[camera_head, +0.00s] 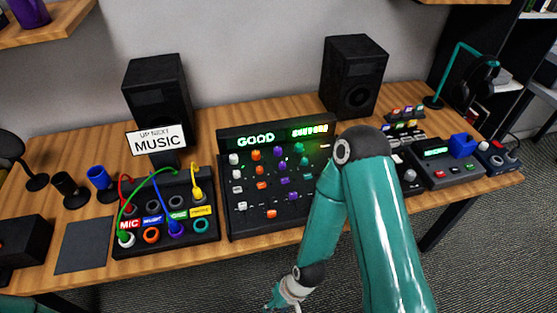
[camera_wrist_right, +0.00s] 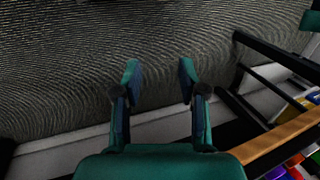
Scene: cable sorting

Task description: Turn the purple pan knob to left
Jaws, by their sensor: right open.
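The black mixer console (camera_head: 243,220) stands on the wooden desk, with columns of coloured knobs. The labels are too small to tell which is the pan knob, and the knob angles are unclear. My right gripper (camera_wrist_right: 158,76) is open and empty in the right wrist view, over the carpet and away from the knobs. In the head view my right arm passes in front of the console's right side. My left gripper is not in view.
A patch box (camera_head: 120,247) with plugged cables and a "MUSIC" sign (camera_head: 157,140) are left of the console. Two black speakers (camera_head: 158,92) (camera_head: 355,77) stand behind. Small devices (camera_head: 445,172) sit at right. The desk's front edge lies between my right gripper and the console.

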